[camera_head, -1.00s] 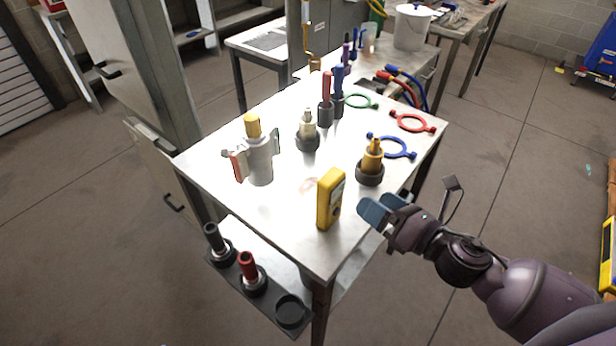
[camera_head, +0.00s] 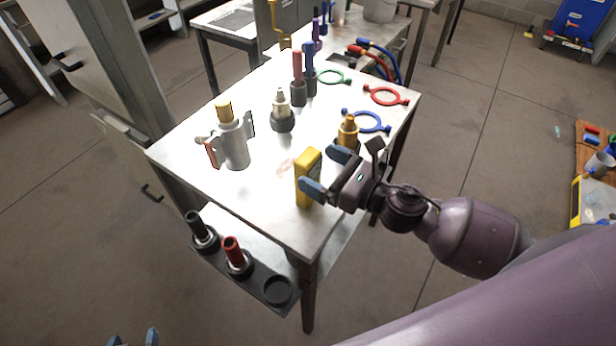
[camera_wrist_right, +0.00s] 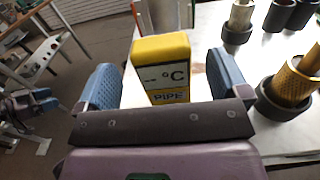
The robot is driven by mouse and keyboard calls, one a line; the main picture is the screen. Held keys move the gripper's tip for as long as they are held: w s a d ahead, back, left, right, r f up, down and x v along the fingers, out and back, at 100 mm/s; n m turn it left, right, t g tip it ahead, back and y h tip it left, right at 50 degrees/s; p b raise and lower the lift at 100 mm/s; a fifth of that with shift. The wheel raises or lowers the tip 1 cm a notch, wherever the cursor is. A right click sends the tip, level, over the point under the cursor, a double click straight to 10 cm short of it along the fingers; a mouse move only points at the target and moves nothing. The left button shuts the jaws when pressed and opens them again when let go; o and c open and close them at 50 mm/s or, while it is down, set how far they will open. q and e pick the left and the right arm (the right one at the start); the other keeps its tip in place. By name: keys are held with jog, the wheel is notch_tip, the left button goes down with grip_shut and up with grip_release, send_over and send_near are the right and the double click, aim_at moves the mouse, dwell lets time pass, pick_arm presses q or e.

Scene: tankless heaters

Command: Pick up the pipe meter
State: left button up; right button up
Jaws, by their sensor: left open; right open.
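The pipe meter (camera_head: 308,164) is a yellow upright block near the front corner of the metal table. In the right wrist view the pipe meter (camera_wrist_right: 161,54) shows a display with "°C" and the word "PIPE". My right gripper (camera_head: 325,171) is open, with its blue fingers on either side of the meter. In the wrist view a gap shows between the meter and each finger, so it is not gripped. My left gripper (camera_head: 133,338) is open at the bottom left edge, away from the table; only its blue fingertips show.
The table (camera_head: 255,205) also holds a grey valve body with a yellow cap (camera_head: 234,140), a brass fitting (camera_head: 347,132) just behind my right gripper, and a dark-based fitting (camera_head: 282,112). A lower shelf holds black and red-topped fittings.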

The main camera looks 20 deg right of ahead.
aim_at(300, 157)
jog(key=shift+p+x, duration=0.35)
jog(key=shift+x, duration=2.4)
jog(key=shift+d, duration=0.1)
jog(key=shift+c, duration=0.2)
jog(key=c, duration=1.2)
jog(key=shift+c, duration=0.9)
